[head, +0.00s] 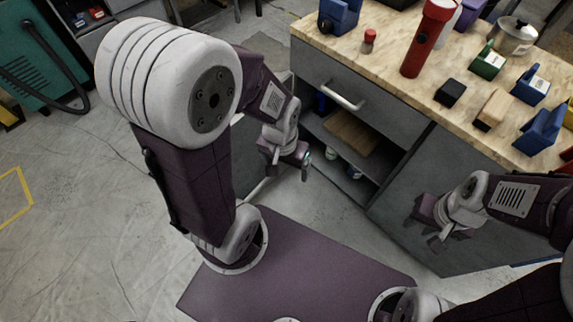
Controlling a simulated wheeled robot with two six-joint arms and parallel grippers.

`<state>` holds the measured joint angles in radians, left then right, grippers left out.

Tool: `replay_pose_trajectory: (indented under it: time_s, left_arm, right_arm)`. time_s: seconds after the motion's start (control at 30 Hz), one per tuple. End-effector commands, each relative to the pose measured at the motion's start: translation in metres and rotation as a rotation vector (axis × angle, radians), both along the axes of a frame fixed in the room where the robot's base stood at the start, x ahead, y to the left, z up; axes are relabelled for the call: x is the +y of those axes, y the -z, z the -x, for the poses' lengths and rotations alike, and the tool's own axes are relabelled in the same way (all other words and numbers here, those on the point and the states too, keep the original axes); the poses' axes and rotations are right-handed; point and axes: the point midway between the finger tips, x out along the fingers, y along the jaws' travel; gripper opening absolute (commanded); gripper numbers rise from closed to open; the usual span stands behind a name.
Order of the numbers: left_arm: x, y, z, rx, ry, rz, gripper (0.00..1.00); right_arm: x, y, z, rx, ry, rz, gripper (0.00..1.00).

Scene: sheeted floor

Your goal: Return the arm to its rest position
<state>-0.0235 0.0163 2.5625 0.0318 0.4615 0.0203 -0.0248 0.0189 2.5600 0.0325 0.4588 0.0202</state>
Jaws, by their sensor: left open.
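My left arm rises from the left of my base and bends over. Its gripper (298,168) hangs in the air in front of the grey cabinet's open shelf, with its jaws apart and nothing seen between them. My right arm comes in from the right edge. Its gripper (430,236) points left and down in front of the cabinet's lower panel. Its fingers are small and dark, and I cannot tell whether they are apart. I see nothing held in it.
The grey cabinet (440,165) has a closed drawer with a handle (342,97). On its wooden top (385,75) stand a red flashlight (424,40), a metal pot (513,38) and several small bins. A green machine (35,55) stands far left.

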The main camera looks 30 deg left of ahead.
Motion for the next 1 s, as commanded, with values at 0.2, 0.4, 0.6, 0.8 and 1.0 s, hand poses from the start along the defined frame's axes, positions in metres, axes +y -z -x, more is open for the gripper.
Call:
replay_pose_trajectory:
  time_s: [0.2, 0.4, 0.6, 0.8, 1.0]
  left_arm:
    - [0.000, -0.018, -0.001, -0.002, 0.001, 0.000, 0.87]
    - [0.000, -0.100, -0.001, -0.002, 0.001, 0.000, 0.87]
    - [0.000, -0.212, -0.001, -0.003, 0.001, 0.000, 0.87]
    - [0.000, -0.320, -0.001, -0.003, 0.001, 0.000, 0.87]
    - [0.000, -0.383, -0.001, -0.003, 0.001, 0.000, 0.87]
  right_arm:
    - [0.000, -0.018, 0.000, 0.000, 0.000, 0.000, 0.34]
    - [0.000, -0.100, 0.000, 0.000, 0.000, 0.000, 0.34]
    - [0.000, -0.212, 0.000, -0.001, 0.000, 0.000, 0.34]
    - [0.000, -0.320, 0.000, 0.000, 0.000, 0.000, 0.34]
    - [0.000, -0.383, 0.000, 0.000, 0.000, 0.000, 0.34]
